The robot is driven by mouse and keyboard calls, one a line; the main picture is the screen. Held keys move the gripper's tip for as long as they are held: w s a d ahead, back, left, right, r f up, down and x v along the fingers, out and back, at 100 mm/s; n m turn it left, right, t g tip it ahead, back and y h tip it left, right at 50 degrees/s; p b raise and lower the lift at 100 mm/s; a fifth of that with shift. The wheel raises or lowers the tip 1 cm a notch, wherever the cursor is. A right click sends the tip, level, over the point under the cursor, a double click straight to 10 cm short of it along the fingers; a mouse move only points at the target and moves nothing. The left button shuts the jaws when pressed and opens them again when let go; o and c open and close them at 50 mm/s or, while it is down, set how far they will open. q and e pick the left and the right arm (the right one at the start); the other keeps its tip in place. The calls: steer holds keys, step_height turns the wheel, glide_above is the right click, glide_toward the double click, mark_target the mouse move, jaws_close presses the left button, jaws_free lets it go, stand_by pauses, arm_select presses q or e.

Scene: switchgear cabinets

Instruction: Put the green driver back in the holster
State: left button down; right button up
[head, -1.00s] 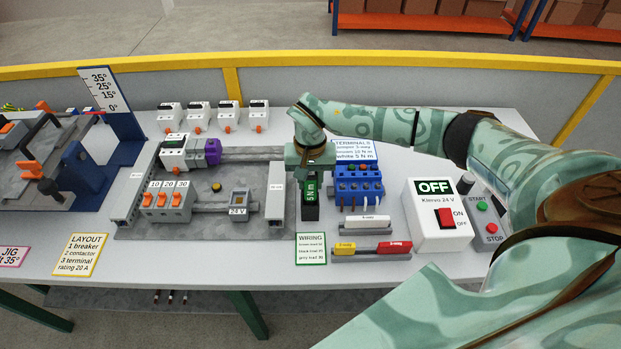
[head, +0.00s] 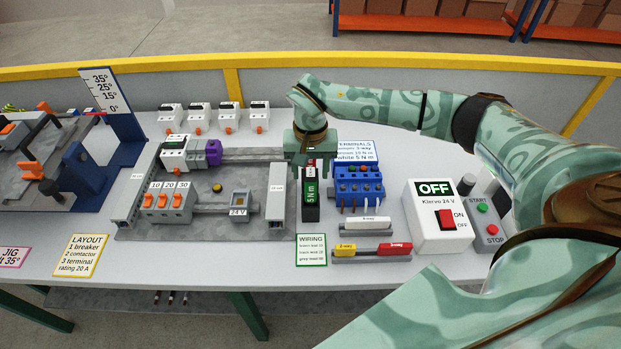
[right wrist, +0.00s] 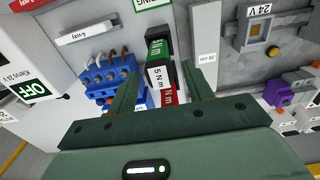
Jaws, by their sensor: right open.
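The green driver (head: 311,188), marked 5 N m, stands in the dark holster (head: 310,213) beside the blue terminal block. It also shows in the right wrist view (right wrist: 156,50). My right gripper (head: 307,157) is open, just behind and above the green driver. In the right wrist view its two fingers (right wrist: 160,72) are spread to either side of the drivers, clear of the green one. The holster's inside is hidden. My left gripper is out of view.
The blue terminal block (head: 359,188) is close on the right, with a terminals card (head: 354,150) behind it. A grey rail end (head: 276,190) is close on the left. The white power box (head: 438,215) stands further right. A wiring card (head: 311,249) lies in front.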

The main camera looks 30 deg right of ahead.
step_height(320, 180, up, 8)
steer(key=shift+f, duration=0.1)
steer(key=shift+s, duration=0.1)
stand_by(0.5)
